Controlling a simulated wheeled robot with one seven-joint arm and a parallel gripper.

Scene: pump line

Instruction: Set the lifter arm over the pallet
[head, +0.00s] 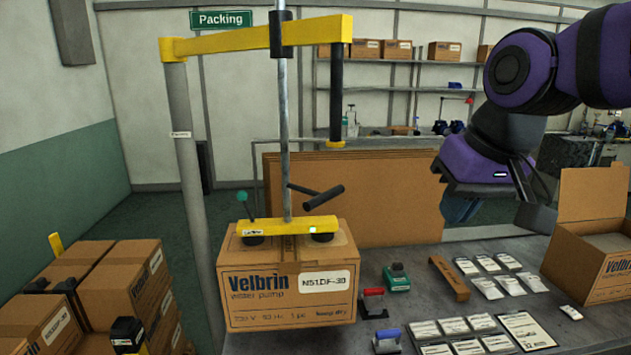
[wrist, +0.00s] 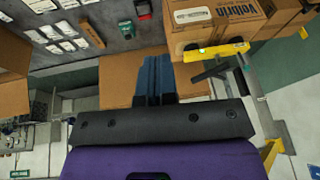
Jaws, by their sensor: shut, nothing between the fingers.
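The lifter arm is a yellow beam (head: 240,40) on a grey post (head: 193,180), and it reaches right, over the bench. From it a metal rod (head: 284,130) hangs down to a yellow suction head (head: 288,227) with dark cups and a black handle. The cups are at the top of a Velbrin box (head: 290,285); I cannot tell whether they grip it. The suction head also shows in the wrist view (wrist: 215,50). Stacked boxes (head: 120,280) stand at lower left; the pallet under them is hidden. My gripper (head: 457,210) is shut and empty, in the air right of the head; its blue fingers show in the wrist view (wrist: 153,75).
The grey bench (head: 430,310) holds a red-handled tool (head: 373,302), a green tool (head: 396,277), several label cards (head: 490,275) and an open carton (head: 590,235). Brown cardboard sheets (head: 360,200) stand behind it. A black tube (head: 336,95) hangs from the beam's end.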

